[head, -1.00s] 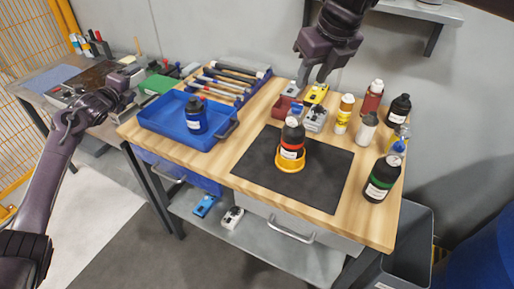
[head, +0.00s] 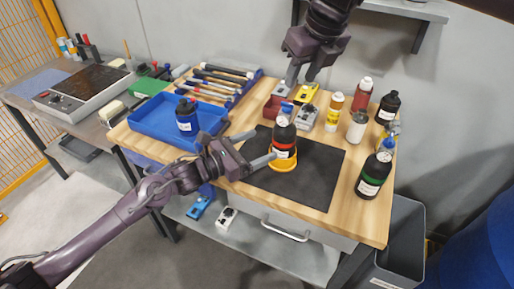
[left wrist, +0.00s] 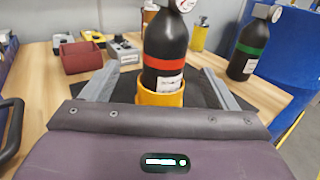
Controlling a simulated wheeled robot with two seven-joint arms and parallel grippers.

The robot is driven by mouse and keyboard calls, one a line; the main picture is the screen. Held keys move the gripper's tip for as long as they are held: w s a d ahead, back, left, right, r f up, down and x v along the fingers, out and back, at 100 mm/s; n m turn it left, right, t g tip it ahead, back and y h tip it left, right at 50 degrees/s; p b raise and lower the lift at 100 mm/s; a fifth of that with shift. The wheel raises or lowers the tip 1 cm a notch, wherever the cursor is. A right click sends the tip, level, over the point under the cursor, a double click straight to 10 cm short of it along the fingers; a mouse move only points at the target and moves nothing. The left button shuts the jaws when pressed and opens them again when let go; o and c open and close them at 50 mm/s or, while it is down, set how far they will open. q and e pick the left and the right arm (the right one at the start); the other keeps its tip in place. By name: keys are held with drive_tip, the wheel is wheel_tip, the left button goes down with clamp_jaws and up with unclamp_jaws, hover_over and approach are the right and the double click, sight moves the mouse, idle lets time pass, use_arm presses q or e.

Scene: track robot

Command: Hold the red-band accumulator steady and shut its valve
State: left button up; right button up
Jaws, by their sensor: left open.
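The red-band accumulator (head: 282,138) is a black bottle with a red band, upright in a yellow ring holder (head: 284,164) on the dark mat. In the left wrist view the accumulator (left wrist: 165,45) stands ahead between the finger lines, its base in the yellow holder (left wrist: 160,95). A round gauge (left wrist: 184,4) shows at its top, cut by the frame. A blue piece (head: 287,107) shows at its top; the valve's position is too small to tell. My left gripper (head: 258,148) is open, just left of the accumulator. My right gripper (head: 302,77) hangs open and empty behind and above it.
A green-band bottle (head: 373,176) stands to the right, several other bottles behind it. A blue tray (head: 160,112) holding a dark bottle (head: 187,116) is at the left. A red bin (head: 272,108) and small devices stand behind. The front right of the mat (head: 315,180) is clear.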

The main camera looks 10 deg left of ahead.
sight(275, 142)
use_arm(q)
drive_tip(key=shift+s+d+f, duration=0.1)
drive_tip(key=shift+d, duration=0.3)
drive_tip(key=x, duration=0.7)
drive_tip(key=shift+d, duration=0.2)
drive_tip(key=shift+c, duration=0.3)
